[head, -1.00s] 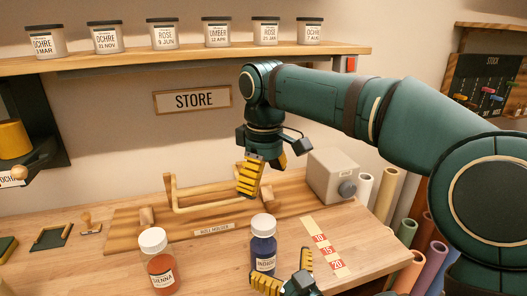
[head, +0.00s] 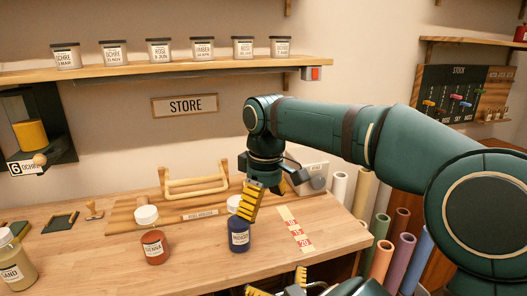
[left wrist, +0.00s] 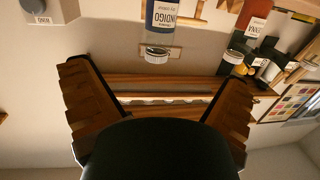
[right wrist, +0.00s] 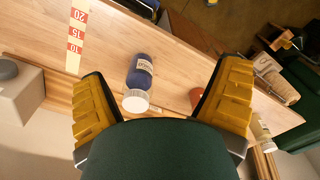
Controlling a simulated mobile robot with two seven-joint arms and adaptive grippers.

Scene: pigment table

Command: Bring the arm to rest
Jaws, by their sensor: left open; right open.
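My right gripper (head: 262,202) hangs from its arm with its fingers pointing down, in front of the cap of the blue indigo bottle (head: 238,238) in the head view. In the right wrist view its fingers (right wrist: 165,85) are spread, with the upright bottle (right wrist: 142,72) seen between them; no contact shows. My left gripper (head: 280,284) is at the bottom edge of the head view, low by the table's front edge and mostly cut off. In the left wrist view its fingers (left wrist: 142,78) are wide apart and empty, with the indigo bottle (left wrist: 164,14) beyond them.
A sienna bottle (head: 155,247) and a sand bottle (head: 14,270) stand on the table (head: 110,268). Coloured rolls (head: 404,251) stand at right. A shelf (head: 160,69) holds several jars.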

